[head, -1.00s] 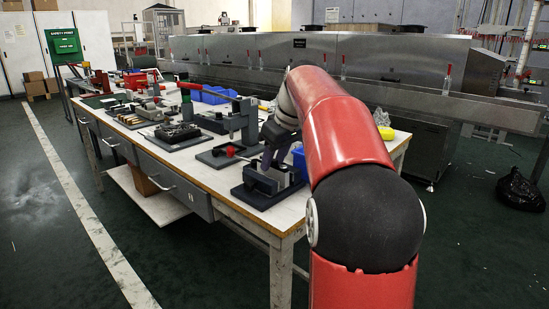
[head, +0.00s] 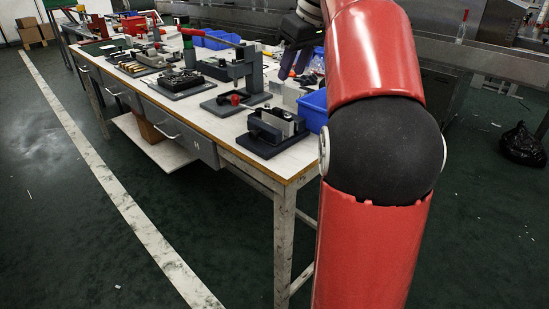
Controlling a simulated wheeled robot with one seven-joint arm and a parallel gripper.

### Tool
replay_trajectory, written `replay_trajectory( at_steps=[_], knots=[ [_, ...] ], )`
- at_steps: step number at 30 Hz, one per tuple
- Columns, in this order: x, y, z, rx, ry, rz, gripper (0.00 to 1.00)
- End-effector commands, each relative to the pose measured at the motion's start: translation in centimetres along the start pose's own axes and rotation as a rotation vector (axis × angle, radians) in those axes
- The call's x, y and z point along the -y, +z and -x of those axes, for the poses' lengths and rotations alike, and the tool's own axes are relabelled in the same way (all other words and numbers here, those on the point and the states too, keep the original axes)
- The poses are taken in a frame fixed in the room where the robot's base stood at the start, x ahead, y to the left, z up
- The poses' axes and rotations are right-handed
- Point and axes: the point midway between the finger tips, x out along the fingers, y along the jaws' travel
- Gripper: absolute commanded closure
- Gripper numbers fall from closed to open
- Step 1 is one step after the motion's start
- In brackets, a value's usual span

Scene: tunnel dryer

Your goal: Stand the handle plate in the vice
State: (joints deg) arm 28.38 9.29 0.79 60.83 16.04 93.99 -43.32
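The dark vice (head: 268,136) stands near the front right corner of the workbench. A light grey metal plate (head: 277,122), which looks like the handle plate, stands on edge between its jaws. Its lower part is hidden by the front jaw. My gripper (head: 294,65) is above and behind the vice, clear of it, with its fingers pointing down. The two fingers look apart with nothing visible between them.
The workbench (head: 225,129) carries a grey press stand (head: 243,75) with a red-knobbed lever left of the vice. A blue bin (head: 314,108) is close at the vice's right. Another grey block (head: 292,96) stands behind it. Floor in front is clear.

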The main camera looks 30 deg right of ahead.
Motion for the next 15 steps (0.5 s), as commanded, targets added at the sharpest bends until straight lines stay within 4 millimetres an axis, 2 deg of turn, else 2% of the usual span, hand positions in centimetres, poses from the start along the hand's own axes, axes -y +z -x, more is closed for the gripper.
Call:
replay_trajectory(
  at_steps=[4,8,11,15],
  knots=[
    [4.6,1.3,-0.8,0.001,0.024,-0.052,0.64],
    [10.0,4.5,-2.9,-0.006,0.061,-0.127,0.64],
    [13.8,7.9,-5.0,-0.018,0.089,-0.178,0.64],
    [18.2,13.7,-8.7,-0.045,0.121,-0.234,0.64]
  ],
)
